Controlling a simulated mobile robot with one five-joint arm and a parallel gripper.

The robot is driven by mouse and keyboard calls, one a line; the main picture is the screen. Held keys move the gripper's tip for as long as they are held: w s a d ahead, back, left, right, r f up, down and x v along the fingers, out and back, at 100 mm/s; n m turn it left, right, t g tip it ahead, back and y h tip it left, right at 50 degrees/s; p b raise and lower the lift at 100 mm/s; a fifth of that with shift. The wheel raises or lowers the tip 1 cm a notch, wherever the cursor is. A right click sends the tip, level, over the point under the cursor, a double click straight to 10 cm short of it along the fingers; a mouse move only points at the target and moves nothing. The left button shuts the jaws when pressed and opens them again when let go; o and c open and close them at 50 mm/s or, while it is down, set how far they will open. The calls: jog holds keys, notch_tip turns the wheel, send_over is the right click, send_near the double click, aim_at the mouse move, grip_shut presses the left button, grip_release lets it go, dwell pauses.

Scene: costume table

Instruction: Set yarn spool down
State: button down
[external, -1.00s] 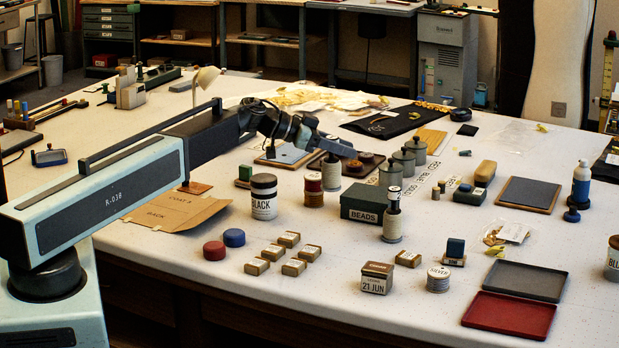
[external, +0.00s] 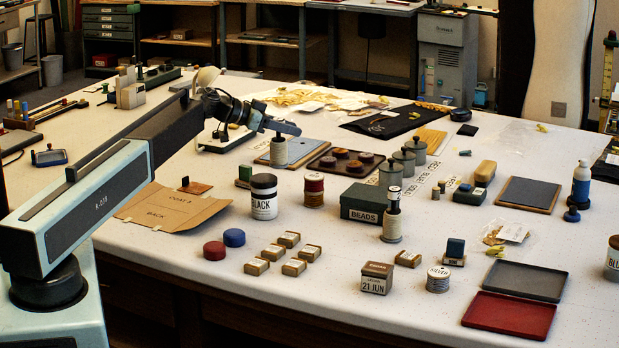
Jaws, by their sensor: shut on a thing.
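A pale grey yarn spool (external: 279,152) hangs upright below my gripper (external: 281,129), which is shut on its top end. The spool is over the blue-grey board with a wooden edge (external: 307,150), toward the board's left part. I cannot tell whether the spool's bottom touches the board or is slightly above it. The jaws hide the spool's top.
A dark tray with several round brown pieces (external: 345,163) lies just right of the board. A red-and-tan spool (external: 314,190) and a BLACK jar (external: 264,197) stand in front. A lamp (external: 205,78) stands behind my arm. A cardboard folder (external: 172,208) lies front left.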

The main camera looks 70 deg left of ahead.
notch_tip(320, 180, down, 8)
jog(key=b, duration=0.6)
jog(key=c, duration=1.1)
grip_release()
jog(key=shift+f, duration=0.1)
jog(key=shift+o, duration=0.2)
jog(key=p+v, duration=0.4)
jog(key=v, duration=0.8)
jog(key=shift+r, duration=0.2)
